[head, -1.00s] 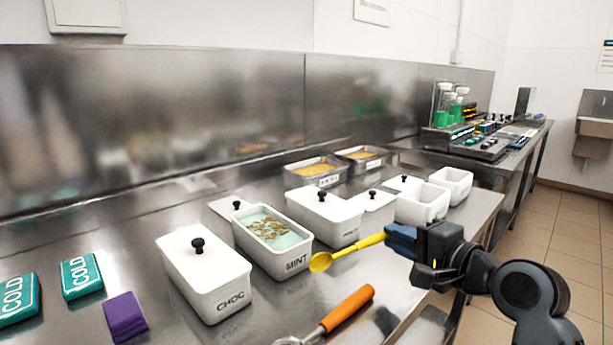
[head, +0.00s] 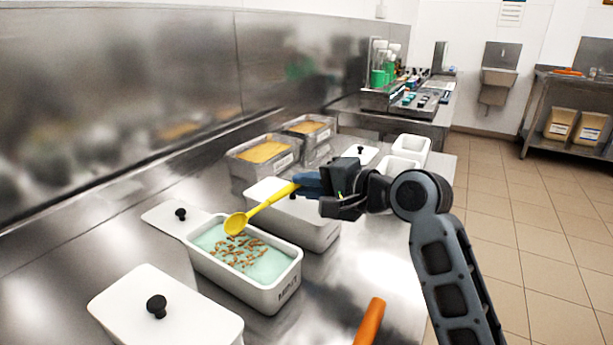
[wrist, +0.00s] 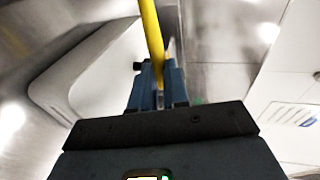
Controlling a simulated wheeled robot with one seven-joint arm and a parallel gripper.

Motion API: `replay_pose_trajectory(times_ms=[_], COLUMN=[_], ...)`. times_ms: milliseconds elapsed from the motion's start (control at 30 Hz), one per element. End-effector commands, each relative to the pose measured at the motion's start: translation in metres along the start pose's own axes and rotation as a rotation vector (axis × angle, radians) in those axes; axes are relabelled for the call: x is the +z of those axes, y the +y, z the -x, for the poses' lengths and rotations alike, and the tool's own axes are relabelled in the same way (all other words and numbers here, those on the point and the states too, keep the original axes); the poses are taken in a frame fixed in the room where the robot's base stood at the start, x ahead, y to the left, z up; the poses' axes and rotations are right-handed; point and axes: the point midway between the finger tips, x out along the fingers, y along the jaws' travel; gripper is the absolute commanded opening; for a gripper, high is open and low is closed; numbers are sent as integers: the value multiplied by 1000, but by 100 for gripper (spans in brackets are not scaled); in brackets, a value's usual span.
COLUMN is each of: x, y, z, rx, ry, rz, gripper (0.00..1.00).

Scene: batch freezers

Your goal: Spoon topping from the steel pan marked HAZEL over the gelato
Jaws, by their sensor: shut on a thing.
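My gripper (head: 312,185) is shut on the handle of a yellow spoon (head: 262,207). The wrist view also shows the yellow handle (wrist: 152,35) between the blue fingers. The spoon's bowl is over the far side of the open white tub marked MINT (head: 272,299), which holds pale green gelato (head: 213,239) with brown bits scattered on it. I cannot tell whether the bowl holds anything. Two steel pans of tan topping stand at the back, a nearer one (head: 240,172) and a farther one (head: 291,127). Their labels are too small to read.
A lidded white tub (head: 120,312) is in front of MINT, and another white tub (head: 318,236) stands behind it, under my gripper. A loose lid (head: 160,214) lies beside MINT. Empty white tubs (head: 411,146) are farther back. An orange handle (head: 370,322) is at the bottom.

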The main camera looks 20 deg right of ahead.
Motion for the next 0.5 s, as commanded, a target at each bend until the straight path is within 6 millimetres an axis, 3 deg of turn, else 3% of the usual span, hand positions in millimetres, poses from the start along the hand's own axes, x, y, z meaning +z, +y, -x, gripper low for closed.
replay_pose_trajectory(times_ms=[33, 500], x=[0, -1], y=[-9, -21], z=[2, 1], rx=[23, 296], ry=[-1, 2], rz=[5, 39], gripper=[0, 0])
